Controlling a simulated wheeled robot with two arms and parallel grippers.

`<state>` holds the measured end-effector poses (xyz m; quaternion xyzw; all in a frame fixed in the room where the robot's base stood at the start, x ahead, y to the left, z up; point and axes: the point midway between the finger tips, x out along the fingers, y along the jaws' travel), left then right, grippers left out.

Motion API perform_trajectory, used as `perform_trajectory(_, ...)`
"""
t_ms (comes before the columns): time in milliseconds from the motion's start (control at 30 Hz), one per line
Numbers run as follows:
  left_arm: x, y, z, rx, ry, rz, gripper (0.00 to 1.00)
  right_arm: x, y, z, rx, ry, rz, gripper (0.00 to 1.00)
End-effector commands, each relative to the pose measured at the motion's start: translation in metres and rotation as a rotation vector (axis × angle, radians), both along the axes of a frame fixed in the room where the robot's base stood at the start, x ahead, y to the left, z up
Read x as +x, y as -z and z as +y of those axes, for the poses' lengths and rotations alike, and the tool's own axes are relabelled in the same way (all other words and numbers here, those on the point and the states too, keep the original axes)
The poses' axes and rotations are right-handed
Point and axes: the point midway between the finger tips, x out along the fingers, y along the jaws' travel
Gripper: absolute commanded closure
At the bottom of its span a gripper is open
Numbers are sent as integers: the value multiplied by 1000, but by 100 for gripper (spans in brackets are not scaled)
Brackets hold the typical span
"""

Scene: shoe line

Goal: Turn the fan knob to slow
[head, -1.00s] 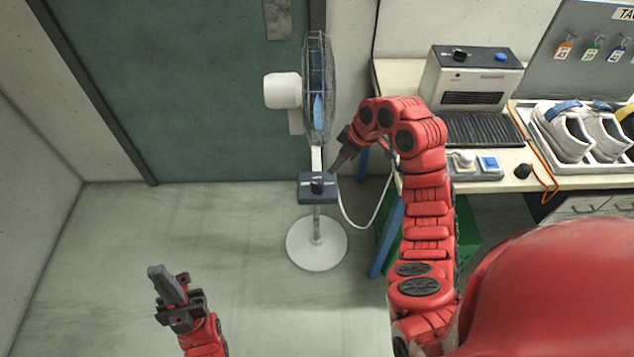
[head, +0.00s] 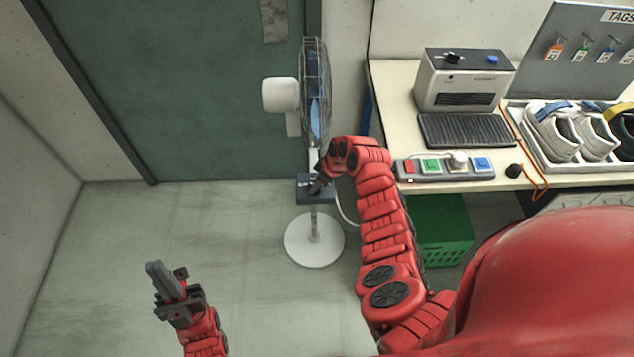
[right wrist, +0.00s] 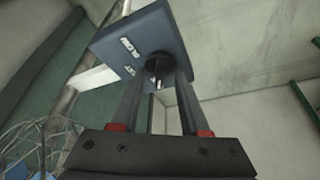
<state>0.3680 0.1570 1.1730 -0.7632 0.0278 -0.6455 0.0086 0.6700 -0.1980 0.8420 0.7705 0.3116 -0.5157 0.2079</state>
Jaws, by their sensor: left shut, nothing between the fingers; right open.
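The standing fan (head: 312,95) has a dark blue-grey control box (head: 328,197) partway up its pole. The box also shows in the right wrist view (right wrist: 135,38), with the word SLOW and another, partly hidden label. The dark knob (right wrist: 158,64) sits on this face. My right gripper (head: 316,189) is at the box in the head view, where it covers the knob. In the right wrist view my right gripper (right wrist: 160,80) is open, its fingertips on either side of the knob; contact cannot be told. My left gripper (head: 156,268) is shut and empty, low at the left.
A workbench (head: 395,100) at the right carries a grey machine (head: 462,82), a button strip (head: 445,168) and white shoes (head: 555,130) in a tray. A green crate (head: 440,235) stands under it. The fan's round white base (head: 314,242) is on the floor; floor to its left is clear.

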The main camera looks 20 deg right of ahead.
Motion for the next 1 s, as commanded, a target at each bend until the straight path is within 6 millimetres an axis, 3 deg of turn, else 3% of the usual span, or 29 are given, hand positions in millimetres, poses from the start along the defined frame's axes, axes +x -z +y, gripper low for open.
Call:
perform_trajectory(200, 0, 0, 0, 0, 0, 0, 100, 0, 0, 0, 1, 0, -1, 55)
perform_trajectory(467, 0, 0, 0, 0, 0, 0, 100, 0, 0, 0, 0, 0, -1, 100)
perform_trajectory(1000, 0, -2, 0, 0, 0, 0, 100, 0, -1, 0, -1, 46, -3, 100)
